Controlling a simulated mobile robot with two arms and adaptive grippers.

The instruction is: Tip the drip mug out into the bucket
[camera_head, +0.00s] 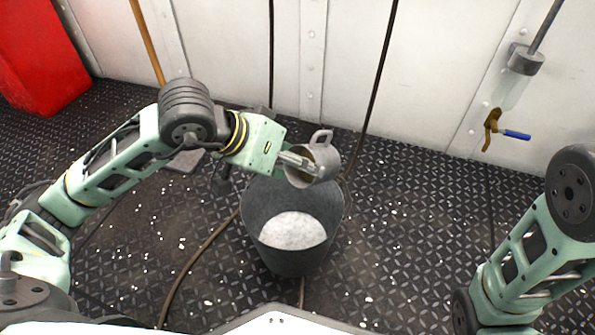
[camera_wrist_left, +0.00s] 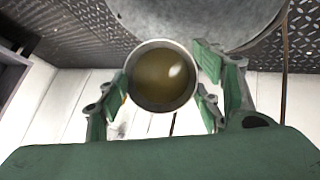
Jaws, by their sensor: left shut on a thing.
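The grey metal mug (camera_head: 326,162) is held by my left gripper (camera_head: 298,162) above the far part of the bucket (camera_head: 258,208). The mug is tilted, with its mouth facing down-left and its handle pointing up in the head view. In the left wrist view, the mug (camera_wrist_left: 162,46) sits between the two fingers of my left gripper (camera_wrist_left: 163,88), and brownish liquid shows inside it. The dark grey bucket stands upright on the deck, with a pale patch inside; its rim also shows in the left wrist view (camera_wrist_left: 205,18). No falling stream is visible. My right gripper is out of frame.
A brass valve with a blue handle (camera_head: 516,134) is on the white riveted wall (camera_head: 230,50) at right. A red box (camera_head: 40,55) stands far left. A hose (camera_head: 190,270) runs along the patterned deck (camera_head: 410,240) beside the bucket.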

